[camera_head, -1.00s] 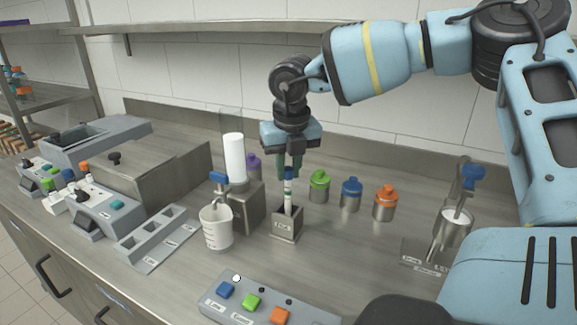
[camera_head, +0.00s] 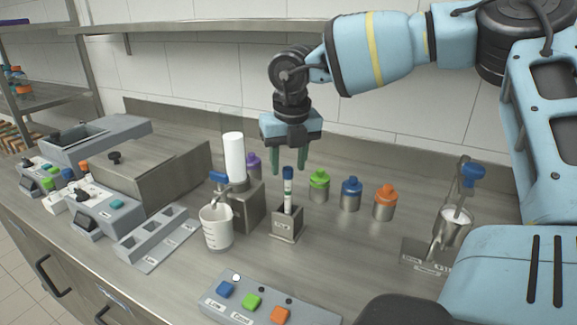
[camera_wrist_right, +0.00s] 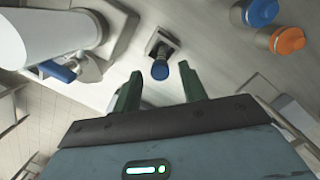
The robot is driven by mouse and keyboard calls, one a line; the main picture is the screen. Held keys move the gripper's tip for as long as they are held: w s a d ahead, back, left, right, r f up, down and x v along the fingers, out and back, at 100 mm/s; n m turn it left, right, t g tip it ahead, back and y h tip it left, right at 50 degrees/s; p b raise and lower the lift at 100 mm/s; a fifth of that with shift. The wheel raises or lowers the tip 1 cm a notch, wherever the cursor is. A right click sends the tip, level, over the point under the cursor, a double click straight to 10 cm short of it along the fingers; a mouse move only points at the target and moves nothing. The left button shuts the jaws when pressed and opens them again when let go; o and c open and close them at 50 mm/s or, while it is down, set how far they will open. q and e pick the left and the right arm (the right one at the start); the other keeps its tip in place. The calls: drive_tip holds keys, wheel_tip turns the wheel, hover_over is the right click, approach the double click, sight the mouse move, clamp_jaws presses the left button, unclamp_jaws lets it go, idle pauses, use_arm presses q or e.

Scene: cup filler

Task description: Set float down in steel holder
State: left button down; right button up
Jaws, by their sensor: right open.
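The float (camera_head: 288,188) is a slim white tube with a blue top and a green band. It stands nearly upright in the small square steel holder (camera_head: 286,226), its lower end hidden inside. My right gripper (camera_head: 289,168) is open, its green fingers apart above and around the level of the float's top, not holding it. In the right wrist view the float's blue cap (camera_wrist_right: 160,70) shows beyond the open fingers (camera_wrist_right: 163,90), with the holder (camera_wrist_right: 162,42) behind it. My left gripper is not in view.
A white measuring cup (camera_head: 216,228) stands under a tap left of the holder. Bottles with green (camera_head: 319,179), blue (camera_head: 351,187) and orange (camera_head: 386,195) caps stand to the right. A button panel (camera_head: 262,304) lies in front.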

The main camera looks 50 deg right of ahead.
wheel_tip(320, 180, up, 10)
drive_tip(key=s, duration=0.1)
drive_tip(key=shift+s+a+r, duration=0.2)
drive_tip(key=shift+s+a, duration=0.05)
drive_tip(key=shift+a, duration=0.15)
idle(1.9)
